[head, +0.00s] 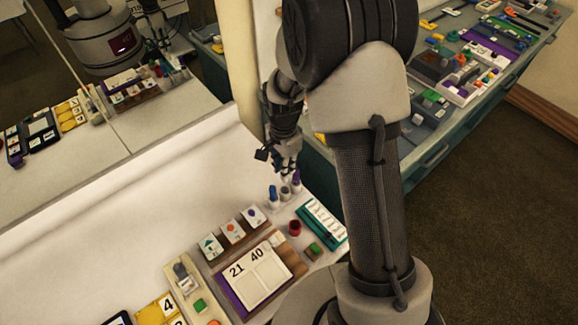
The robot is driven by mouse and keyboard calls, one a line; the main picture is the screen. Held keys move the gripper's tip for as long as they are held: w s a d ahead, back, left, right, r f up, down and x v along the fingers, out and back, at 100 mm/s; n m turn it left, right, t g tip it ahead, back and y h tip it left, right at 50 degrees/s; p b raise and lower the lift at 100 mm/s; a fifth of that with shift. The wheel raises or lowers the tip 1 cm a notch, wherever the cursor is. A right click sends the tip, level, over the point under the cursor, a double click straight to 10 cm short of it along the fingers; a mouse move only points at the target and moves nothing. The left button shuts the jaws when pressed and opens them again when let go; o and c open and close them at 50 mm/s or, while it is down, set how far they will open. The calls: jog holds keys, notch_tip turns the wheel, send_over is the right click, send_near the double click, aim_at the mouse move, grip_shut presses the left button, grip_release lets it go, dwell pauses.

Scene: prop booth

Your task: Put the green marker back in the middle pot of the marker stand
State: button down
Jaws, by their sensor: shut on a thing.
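The marker stand (285,196) is on the white table, in the middle of the head view below my gripper. A blue marker (273,192) stands in its left pot and a purple marker (296,179) at its right. My gripper (287,170) points down just above the stand's middle and is shut on a slim thing, taken to be the green marker. The held thing is mostly hidden by the fingers, and its green colour does not show clearly. I cannot tell whether its lower end is inside the middle pot or above it.
A red cup (295,228) and a teal-edged tray (322,222) stand close to the stand. A board with number cards (255,275) and picture cards (232,231) lies in front. A mirror (130,70) is behind.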

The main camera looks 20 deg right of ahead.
aim_at(284, 181)
jog(key=shift+w+f, duration=0.45)
jog(key=shift+f, duration=0.1)
jog(key=shift+s+f+b, duration=0.15)
jog(key=shift+f+b, duration=0.45)
jog(key=shift+f, duration=0.1)
jog(key=shift+f+b, duration=2.3)
jog(key=shift+f, duration=0.95)
jog(key=c, duration=1.5)
grip_release()
notch_tip(284, 181, up, 12)
jog(key=shift+r, duration=0.1)
